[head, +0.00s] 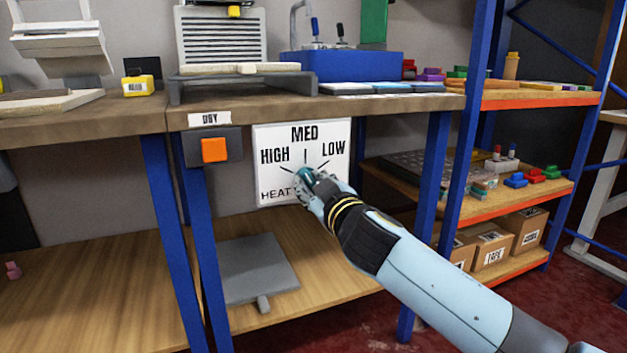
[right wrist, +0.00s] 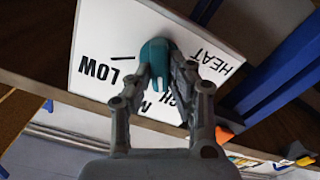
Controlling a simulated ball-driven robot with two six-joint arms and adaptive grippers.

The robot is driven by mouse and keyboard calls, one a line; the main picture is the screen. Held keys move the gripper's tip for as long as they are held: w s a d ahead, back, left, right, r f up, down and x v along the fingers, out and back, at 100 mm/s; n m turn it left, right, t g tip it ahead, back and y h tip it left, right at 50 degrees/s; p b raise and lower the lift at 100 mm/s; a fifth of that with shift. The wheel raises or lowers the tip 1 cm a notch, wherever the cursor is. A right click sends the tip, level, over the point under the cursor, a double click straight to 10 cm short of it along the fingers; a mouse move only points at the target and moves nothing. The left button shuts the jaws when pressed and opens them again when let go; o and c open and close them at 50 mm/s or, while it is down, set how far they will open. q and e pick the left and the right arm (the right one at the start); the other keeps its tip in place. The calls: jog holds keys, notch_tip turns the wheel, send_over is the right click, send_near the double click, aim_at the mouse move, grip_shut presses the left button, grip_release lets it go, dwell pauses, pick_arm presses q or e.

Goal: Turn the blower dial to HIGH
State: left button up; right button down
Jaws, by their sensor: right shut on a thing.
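The blower dial is a teal knob (head: 304,174) on a white panel (head: 335,133) marked HIGH, MED, LOW and HEAT. In the right wrist view the dial (right wrist: 156,54) sits between my fingers, with the panel (right wrist: 95,50) appearing turned round. My right gripper (head: 312,182) is shut on the dial and covers its lower right side. The head view shows the dial's upper left part near the tick on the HIGH side, but my fingers hide too much to tell its exact setting. My left gripper is not in view.
An orange button (head: 214,150) on a dark box is left of the panel, below a DBY label. The wooden bench top (head: 400,104) juts out above the panel. Blue posts (head: 430,180) stand on either side. A grey plate (head: 258,268) lies on the lower shelf.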

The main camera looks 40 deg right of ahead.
jog(key=n+p, duration=0.1)
jog(key=n, duration=0.3)
jog(key=shift+a, duration=0.1)
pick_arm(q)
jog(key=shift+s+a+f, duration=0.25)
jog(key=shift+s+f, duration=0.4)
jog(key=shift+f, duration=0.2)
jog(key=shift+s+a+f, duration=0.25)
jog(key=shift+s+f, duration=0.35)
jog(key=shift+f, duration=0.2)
pick_arm(e)
jog(key=shift+f+n, duration=0.1)
jog(key=shift+n, duration=0.9)
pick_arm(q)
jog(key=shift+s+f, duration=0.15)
pick_arm(e)
jog(key=c, duration=1.2)
grip_release()
jog(key=shift+c, duration=0.2)
jog(key=v, duration=1.2)
